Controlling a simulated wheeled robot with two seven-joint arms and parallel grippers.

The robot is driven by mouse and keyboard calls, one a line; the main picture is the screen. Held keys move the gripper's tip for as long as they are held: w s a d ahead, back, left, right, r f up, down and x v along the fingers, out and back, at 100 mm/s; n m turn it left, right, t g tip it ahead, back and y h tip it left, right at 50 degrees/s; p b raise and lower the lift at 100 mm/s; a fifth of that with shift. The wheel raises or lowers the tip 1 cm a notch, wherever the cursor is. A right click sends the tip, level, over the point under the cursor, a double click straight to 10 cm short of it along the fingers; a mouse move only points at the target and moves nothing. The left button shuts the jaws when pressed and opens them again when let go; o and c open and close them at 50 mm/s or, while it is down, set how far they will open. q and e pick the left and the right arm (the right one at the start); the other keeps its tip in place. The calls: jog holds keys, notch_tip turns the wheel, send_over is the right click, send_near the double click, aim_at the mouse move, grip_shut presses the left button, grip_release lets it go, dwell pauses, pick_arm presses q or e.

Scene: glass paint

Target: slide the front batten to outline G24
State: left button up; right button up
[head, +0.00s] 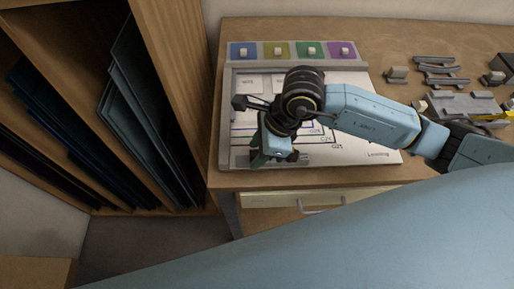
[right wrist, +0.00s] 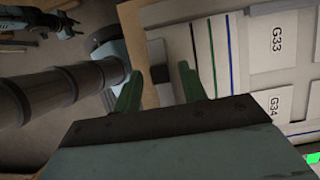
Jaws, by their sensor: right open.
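The white layout board (head: 350,152) lies on the bench, with printed outlines and labels such as G24. My right arm reaches in from the right and covers much of it. My right gripper (head: 268,158) points down at the board's front left part. In the right wrist view its two green fingers (right wrist: 160,85) are apart, with no object clearly held between them. Pale strips (right wrist: 204,50) with blue and green lines run past the right finger. I cannot tell for sure which strip is the front batten; the gripper hides part of that edge in the head view.
Several coloured pads (head: 278,50) with pale knobs line the back of the board. Grey metal parts (head: 460,104) lie to the right. A drawer (head: 285,199) is below the bench front. A wooden rack (head: 165,90) with dark sheets stands left.

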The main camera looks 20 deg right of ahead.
jog(key=shift+a+f, duration=0.1)
jog(key=shift+f, duration=0.1)
grip_shut()
jog(key=w+b, duration=0.1)
jog(key=w, duration=0.1)
jog(key=w+d+b, duration=0.1)
jog(key=w+b, duration=0.1)
jog(key=w, duration=0.1)
jog(key=shift+w+d+f, duration=0.15)
jog(key=shift+w+d, duration=0.15)
jog(key=shift+w+d+b, duration=0.1)
jog(key=shift+w+b, duration=0.25)
jog(key=shift+b, duration=0.05)
jog(key=shift+r, duration=0.2)
grip_release()
jog(key=shift+r, duration=0.1)
